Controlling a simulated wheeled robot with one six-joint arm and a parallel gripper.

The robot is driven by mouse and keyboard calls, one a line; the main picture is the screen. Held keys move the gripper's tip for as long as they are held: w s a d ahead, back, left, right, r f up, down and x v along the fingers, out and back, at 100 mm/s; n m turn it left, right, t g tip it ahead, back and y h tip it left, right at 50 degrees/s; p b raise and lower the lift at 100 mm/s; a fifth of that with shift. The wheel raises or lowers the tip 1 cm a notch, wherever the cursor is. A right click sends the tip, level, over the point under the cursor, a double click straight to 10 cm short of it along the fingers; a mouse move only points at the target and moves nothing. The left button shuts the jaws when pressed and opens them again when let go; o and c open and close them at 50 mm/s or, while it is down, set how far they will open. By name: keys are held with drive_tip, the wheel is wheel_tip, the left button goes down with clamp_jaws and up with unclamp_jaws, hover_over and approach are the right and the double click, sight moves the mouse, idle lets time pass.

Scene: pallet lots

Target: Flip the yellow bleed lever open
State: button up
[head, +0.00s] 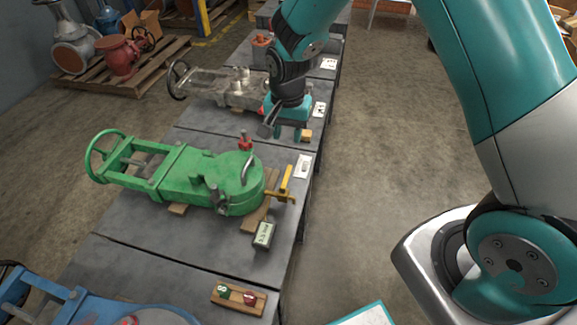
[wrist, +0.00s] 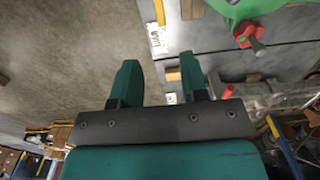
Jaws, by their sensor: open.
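The yellow bleed lever (head: 286,180) is on the right end of the green valve (head: 190,175), which lies on its side on a grey table. The lever's long arm points up and away from its base. My gripper (head: 284,132) is open and empty, beyond the lever and apart from it, above the table. In the wrist view, my gripper (wrist: 160,76) has its two fingers spread. A yellow piece, apparently the lever's tip (wrist: 160,10), shows at the top edge there; the rest of it is out of frame.
A red-handled fitting (head: 245,142) and a curved grey handle (head: 249,168) rise from the valve. A tagged box (head: 264,234) sits near the lever. A grey valve (head: 215,87) lies behind. Open floor (head: 360,170) is right of the tables.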

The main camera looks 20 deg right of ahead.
sight(288, 171)
wheel_tip(288, 171, down, 13)
drive_tip(key=shift+r, duration=0.1)
idle(0.3)
clamp_jaws()
